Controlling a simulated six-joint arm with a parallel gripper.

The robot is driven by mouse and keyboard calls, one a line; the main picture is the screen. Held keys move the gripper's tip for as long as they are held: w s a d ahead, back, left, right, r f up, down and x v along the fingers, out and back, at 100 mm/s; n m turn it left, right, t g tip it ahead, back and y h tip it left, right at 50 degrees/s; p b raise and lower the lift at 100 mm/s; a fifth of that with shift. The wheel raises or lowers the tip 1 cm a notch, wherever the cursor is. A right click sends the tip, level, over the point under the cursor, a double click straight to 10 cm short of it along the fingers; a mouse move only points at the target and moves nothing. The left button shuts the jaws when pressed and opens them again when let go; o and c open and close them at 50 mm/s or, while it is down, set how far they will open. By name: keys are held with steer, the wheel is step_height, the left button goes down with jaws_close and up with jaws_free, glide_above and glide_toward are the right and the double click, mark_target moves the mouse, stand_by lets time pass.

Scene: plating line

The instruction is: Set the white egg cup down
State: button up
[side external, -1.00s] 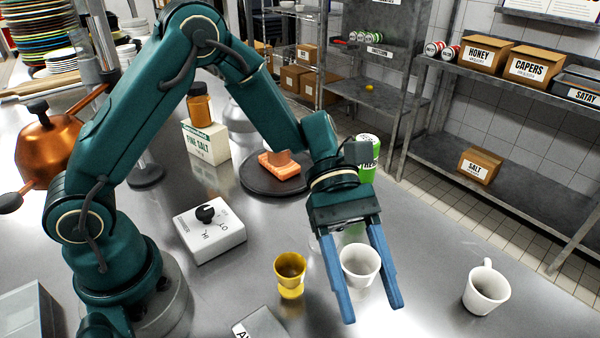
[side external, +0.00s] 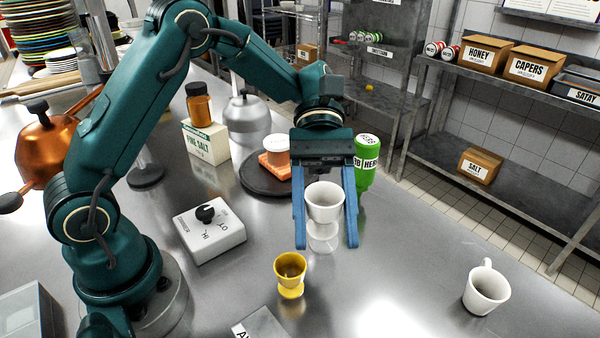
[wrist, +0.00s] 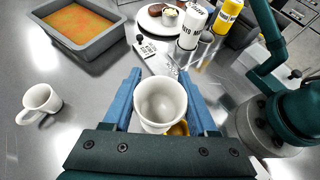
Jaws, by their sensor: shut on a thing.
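The white egg cup (side external: 325,203) is upright between the two blue fingers of my gripper (side external: 326,246), which is shut on it. A paler white shape shows below the bowl, and I cannot tell if it is foot or reflection, or whether the cup touches the steel table. In the wrist view the white egg cup (wrist: 160,103) sits between the fingers, its open rim facing the camera. A yellow egg cup (side external: 290,270) stands apart, in front and to the left. It is partly hidden behind the white cup in the wrist view (wrist: 178,129).
A dark round board (side external: 262,182) with a salmon-coloured block lies behind left. A white knob box (side external: 209,232) is left, a white mug (side external: 486,290) far right. The table between yellow cup and mug is clear.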

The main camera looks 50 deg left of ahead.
steer(key=s+a+f+m+g+y, duration=0.2)
steer(key=a+m+g+y, duration=0.1)
steer(key=a+m+y, duration=0.4)
steer(key=s+a+f+m+g+y, duration=0.2)
steer(key=s+a+f+m+y, duration=0.15)
steer(key=a, duration=0.65)
steer(key=a+r+m+t+y, duration=0.3)
steer(key=a+r+m+y, duration=0.15)
steer(key=a, duration=0.55)
steer(key=a+r+m+t+y, duration=0.2)
steer(key=a+r+m+y, duration=0.3)
steer(key=a, duration=0.5)
steer(key=m, duration=0.1)
glide_above(192, 192)
step_height(192, 192, down, 6)
step_height(192, 192, down, 11)
steer(key=shift+f, duration=0.1)
steer(key=shift+f, duration=0.15)
steer(key=o, duration=1.4)
steer(key=shift+c, duration=0.2)
